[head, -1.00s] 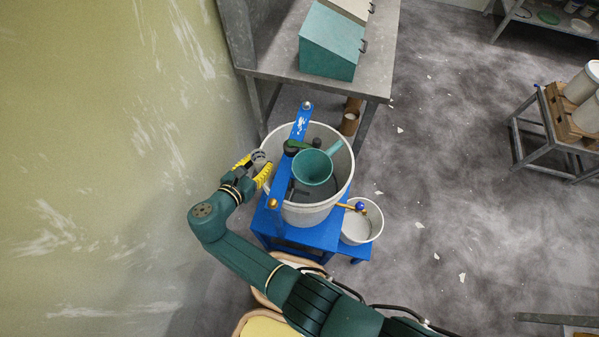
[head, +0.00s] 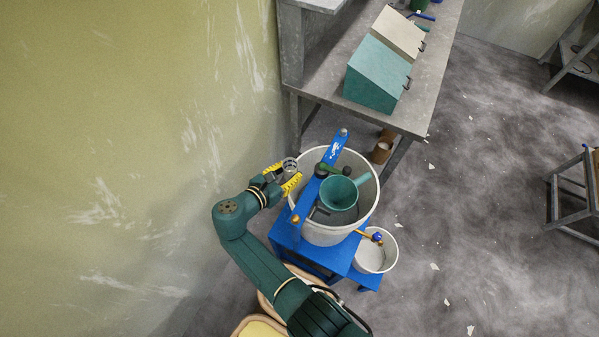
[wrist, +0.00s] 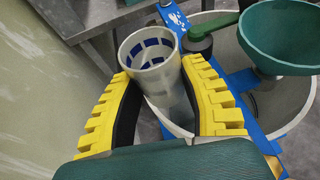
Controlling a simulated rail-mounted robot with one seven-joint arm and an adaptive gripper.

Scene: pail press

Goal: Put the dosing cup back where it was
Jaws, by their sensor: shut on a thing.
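In the head view the cup (head: 290,166) is small and partly hidden by the fingers of my gripper (head: 282,180). The gripper is at the left rim of the large white pail (head: 341,232). I cannot tell whether the cup touches the pail.
The pail stands in a blue press frame (head: 318,190) with a green funnel (head: 340,193) over it. A small white bucket (head: 376,258) is at right. A grey bench (head: 345,75) with a teal box (head: 376,82) is behind. The wall (head: 120,150) is close at left.

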